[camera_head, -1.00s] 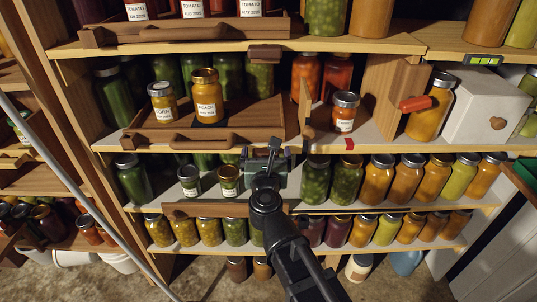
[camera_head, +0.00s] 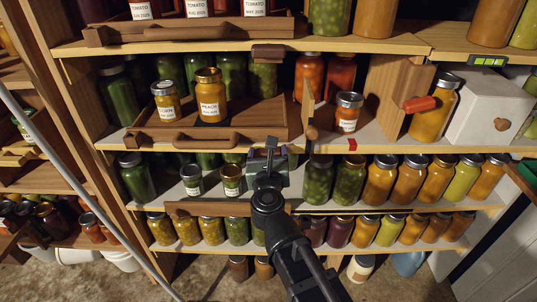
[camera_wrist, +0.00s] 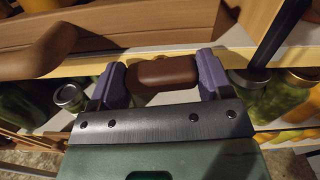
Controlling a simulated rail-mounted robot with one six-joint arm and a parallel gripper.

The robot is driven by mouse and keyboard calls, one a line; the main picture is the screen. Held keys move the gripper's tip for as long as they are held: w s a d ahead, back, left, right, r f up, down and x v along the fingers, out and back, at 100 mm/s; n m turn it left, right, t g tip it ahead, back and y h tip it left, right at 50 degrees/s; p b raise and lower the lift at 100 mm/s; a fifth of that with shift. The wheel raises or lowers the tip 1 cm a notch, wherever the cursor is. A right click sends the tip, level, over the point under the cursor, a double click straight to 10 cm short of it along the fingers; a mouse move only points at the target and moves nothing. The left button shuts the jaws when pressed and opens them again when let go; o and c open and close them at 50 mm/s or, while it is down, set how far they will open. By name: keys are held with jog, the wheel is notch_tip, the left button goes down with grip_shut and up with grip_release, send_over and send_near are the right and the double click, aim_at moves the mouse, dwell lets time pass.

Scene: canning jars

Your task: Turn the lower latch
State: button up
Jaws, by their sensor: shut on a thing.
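The lower latch (camera_wrist: 162,74) is a rounded brown wooden block at the shelf edge. In the wrist view it lies between the two purple fingers of my gripper (camera_wrist: 165,78), roughly along the edge. My gripper is shut on it. In the head view my gripper (camera_head: 268,155) is at the front edge of the middle shelf and mostly hides the latch. A similar brown upper latch (camera_head: 268,53) sits on the edge of the shelf above.
A wooden tray (camera_head: 272,117) with labelled jars stands left of and above my gripper; its handle (camera_wrist: 40,52) shows close by. A small jar (camera_head: 347,112) stands to the right. Several jars (camera_head: 320,180) fill the shelf below.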

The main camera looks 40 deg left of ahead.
jog(key=n, duration=0.8)
jog(key=shift+s+a+f+n, duration=0.1)
jog(key=shift+a+f+n, duration=0.05)
jog(key=shift+n, duration=0.25)
jog(key=n, duration=0.4)
jog(key=shift+f, duration=0.1)
jog(key=shift+n+b, duration=0.3)
jog(key=shift+n, duration=1.7)
jog(key=o, duration=0.9)
